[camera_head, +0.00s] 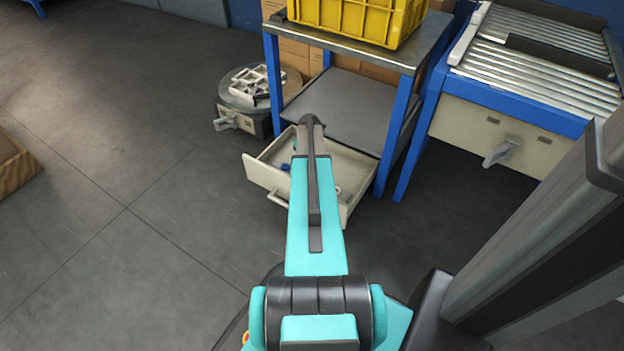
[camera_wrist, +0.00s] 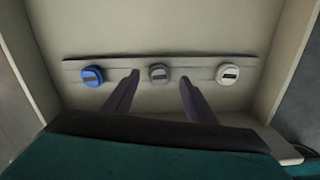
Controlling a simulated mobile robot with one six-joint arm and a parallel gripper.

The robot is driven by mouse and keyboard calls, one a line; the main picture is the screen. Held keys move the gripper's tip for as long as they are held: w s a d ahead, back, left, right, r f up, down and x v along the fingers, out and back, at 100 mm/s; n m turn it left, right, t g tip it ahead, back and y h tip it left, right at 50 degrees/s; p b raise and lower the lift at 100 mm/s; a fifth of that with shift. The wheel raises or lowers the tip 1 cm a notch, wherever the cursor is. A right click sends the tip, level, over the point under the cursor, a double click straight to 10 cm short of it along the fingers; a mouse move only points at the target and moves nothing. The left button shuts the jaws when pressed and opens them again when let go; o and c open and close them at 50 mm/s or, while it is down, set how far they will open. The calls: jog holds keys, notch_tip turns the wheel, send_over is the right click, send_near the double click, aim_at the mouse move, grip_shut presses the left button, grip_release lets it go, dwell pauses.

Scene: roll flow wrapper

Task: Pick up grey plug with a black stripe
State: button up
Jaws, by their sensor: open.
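The grey plug with a black stripe (camera_wrist: 159,73) sits on a grey strip inside the open drawer, in the middle of the wrist view. My gripper (camera_wrist: 159,78) is open, with its two dark fingers pointing into the drawer. The grey plug shows between and just beyond the fingertips, and I see no contact. A blue plug (camera_wrist: 92,76) sits to its left and another greyish plug (camera_wrist: 227,74), also with a dark stripe, to its right. In the head view my arm hides the grey plug and the gripper.
The drawer (camera_head: 345,167) stands pulled out under a blue-legged table (camera_head: 345,45) with a lower shelf. A yellow crate (camera_head: 350,18) stands on top. A roller conveyor (camera_head: 540,65) is at the right. The floor (camera_head: 130,190) at the left is mostly clear.

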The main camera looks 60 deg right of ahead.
jog(key=shift+f, duration=0.95)
jog(key=c, duration=1.1)
